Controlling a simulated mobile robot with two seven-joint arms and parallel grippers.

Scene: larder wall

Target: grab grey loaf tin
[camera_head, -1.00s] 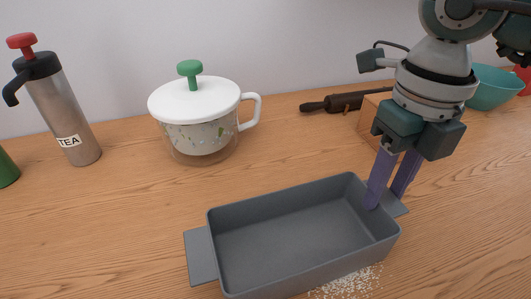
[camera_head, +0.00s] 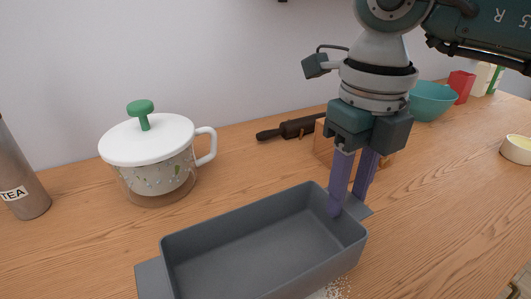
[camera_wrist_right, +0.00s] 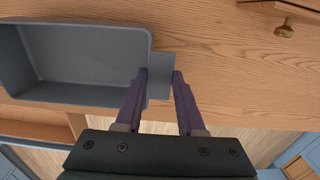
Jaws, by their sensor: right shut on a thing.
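The grey loaf tin (camera_head: 255,245) is a long, empty rectangular tin with a flat tab at each end. It stands on the wooden worktop in the lower middle of the head view, its near side cut off by the frame. My right gripper (camera_head: 346,205) points down at the tin's right end, with one finger inside the end wall and the other outside. In the right wrist view the tin (camera_wrist_right: 85,52) lies at the left, and the end tab (camera_wrist_right: 160,75) lies between the fingers (camera_wrist_right: 160,72). The gripper is shut on this end. My left gripper is out of view.
A white-lidded pot (camera_head: 150,140) stands behind the tin, left of a dark rolling pin (camera_head: 290,128). A wooden block (camera_head: 322,145) is behind my gripper. A teal bowl (camera_head: 432,100) stands further right. White grains (camera_head: 338,289) lie by the tin. The right worktop is mostly clear.

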